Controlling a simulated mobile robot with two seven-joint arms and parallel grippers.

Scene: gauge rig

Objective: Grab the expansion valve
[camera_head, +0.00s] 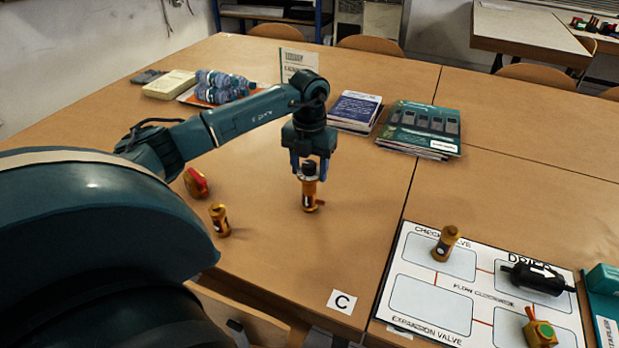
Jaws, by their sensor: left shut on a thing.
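My left gripper (309,174) points down over the left table and is shut on a brass valve with a black top (309,193), which I take to be the expansion valve. The valve is upright, with a small side outlet toward the right. I cannot tell whether its base touches the table. The white board (402,259) at the lower right has an empty box above the printed words "EXPANSION VALVE". My right gripper is not in view.
Books (419,127) and bottles (222,86) lie behind.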

